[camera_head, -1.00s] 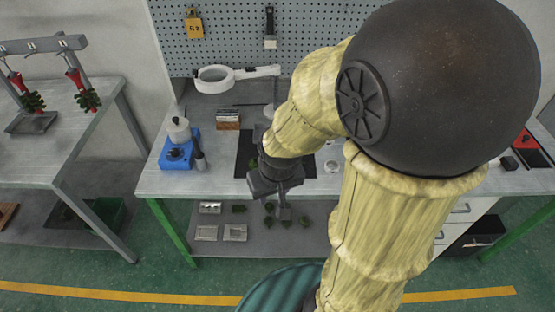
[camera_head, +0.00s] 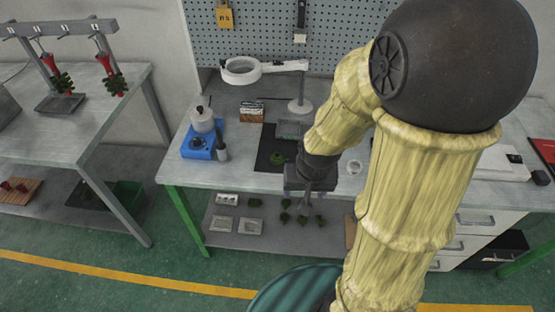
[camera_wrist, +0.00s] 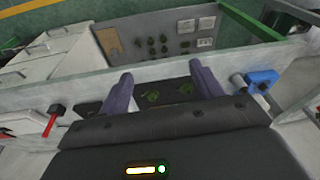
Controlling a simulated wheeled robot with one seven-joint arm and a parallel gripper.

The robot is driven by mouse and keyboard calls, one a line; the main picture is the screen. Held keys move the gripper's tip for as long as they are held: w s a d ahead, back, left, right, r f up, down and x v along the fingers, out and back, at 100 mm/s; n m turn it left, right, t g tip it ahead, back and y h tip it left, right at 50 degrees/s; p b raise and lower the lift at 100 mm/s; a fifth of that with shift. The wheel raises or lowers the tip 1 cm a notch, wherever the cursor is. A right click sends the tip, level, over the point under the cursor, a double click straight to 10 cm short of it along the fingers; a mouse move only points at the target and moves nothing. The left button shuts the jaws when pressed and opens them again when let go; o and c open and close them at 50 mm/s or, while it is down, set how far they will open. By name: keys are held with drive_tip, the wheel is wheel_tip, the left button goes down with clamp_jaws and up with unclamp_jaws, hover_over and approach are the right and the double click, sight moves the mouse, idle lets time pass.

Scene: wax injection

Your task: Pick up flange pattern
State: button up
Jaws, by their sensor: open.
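A small dark green wax piece (camera_head: 277,158) lies on the black mat (camera_head: 266,144) on the workbench. In the wrist view two green pieces, one (camera_wrist: 152,96) and another (camera_wrist: 186,88), show on the dark mat between my fingers. Several green pieces (camera_head: 302,218) also lie on the shelf under the bench. I cannot tell which piece is the flange pattern. My gripper (camera_head: 310,198) points down near the bench's front edge, to the right of the piece on the mat and apart from it. In the wrist view its fingers (camera_wrist: 160,70) are spread and empty.
A white magnifier lamp (camera_head: 298,104) and a small brown-and-white block (camera_head: 251,112) stand behind. Metal molds (camera_head: 250,226) lie on the lower shelf. A side table (camera_head: 65,125) is at the left.

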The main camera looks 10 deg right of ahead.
drive_tip(key=w+f+m+t+y+b, duration=0.1)
drive_tip(key=w+f+m+y+b, duration=0.15)
drive_tip(key=f+m, duration=0.5)
drive_tip(key=w+f+m+t+y+b, duration=0.1)
drive_tip(key=w+f+m+y+b, duration=0.1)
drive_tip(key=w+f+m, duration=0.35)
drive_tip(key=w+d+m+t+b, duration=0.1)
drive_tip(key=w+d+m+t, duration=0.1)
drive_tip(key=m, duration=0.3)
drive_tip(key=w+d+m+t+b, duration=0.1)
drive_tip(key=w+d+m+t, duration=0.1)
drive_tip(key=m, duration=0.3)
drive_tip(key=w+d+r+m+t+b, duration=0.1)
drive_tip(key=w+m+t, duration=0.1)
drive_tip(key=m+t, duration=0.2)
drive_tip(key=shift+w+d+m+y, duration=0.1)
drive_tip(key=shift+d+m+y, duration=0.25)
drive_tip(key=shift+m, duration=0.75)
approach(277, 155)
drive_tip(key=x, duration=0.4)
drive_tip(key=shift+w+f, duration=0.1)
drive_tip(key=shift+w, duration=0.25)
